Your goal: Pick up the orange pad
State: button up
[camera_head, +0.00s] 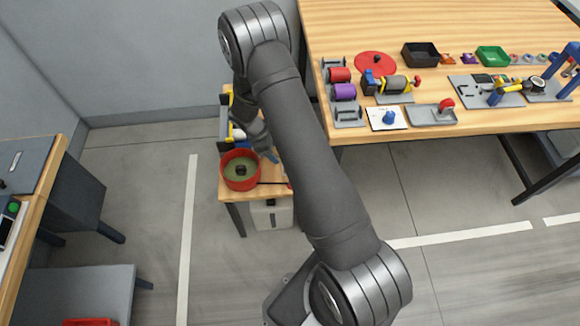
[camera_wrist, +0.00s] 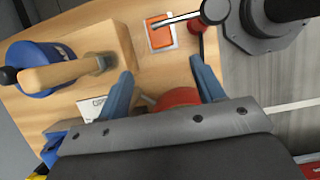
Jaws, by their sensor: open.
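The orange pad (camera_wrist: 160,31) shows at the top middle of the wrist view, as a small orange square with a pale border on a wooden surface. A silver rod crosses over its right part and hides some of it. My gripper (camera_wrist: 160,65) is open, with its two blue fingers apart and the pad beyond their tips. Nothing is held between them. In the head view my gripper (camera_head: 270,156) is over the small side table (camera_head: 265,190), partly hidden by my arm. I cannot make out the pad in the head view.
A red round object (camera_wrist: 178,97) lies low between the fingers in the wrist view. A wooden block (camera_wrist: 88,38) and a blue round item (camera_wrist: 45,65) are left of the pad. A dark grey cylindrical base (camera_wrist: 270,25) stands right. The head view shows a red round container (camera_head: 240,157).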

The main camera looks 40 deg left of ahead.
jog(key=x, duration=1.1)
jog(key=shift+s, duration=0.1)
jog(key=c, duration=1.1)
jog(key=shift+o, duration=0.2)
jog(key=shift+r, duration=0.1)
jog(key=shift+r, duration=0.4)
jog(key=s+a, duration=0.1)
jog(key=s+a+r, duration=0.1)
jog(key=a, duration=0.1)
jog(key=shift+s+r, duration=0.15)
jog(key=shift+s, duration=0.25)
notch_tip(320, 180, up, 13)
jog(key=shift+d, duration=0.15)
jog(key=shift+o, duration=0.5)
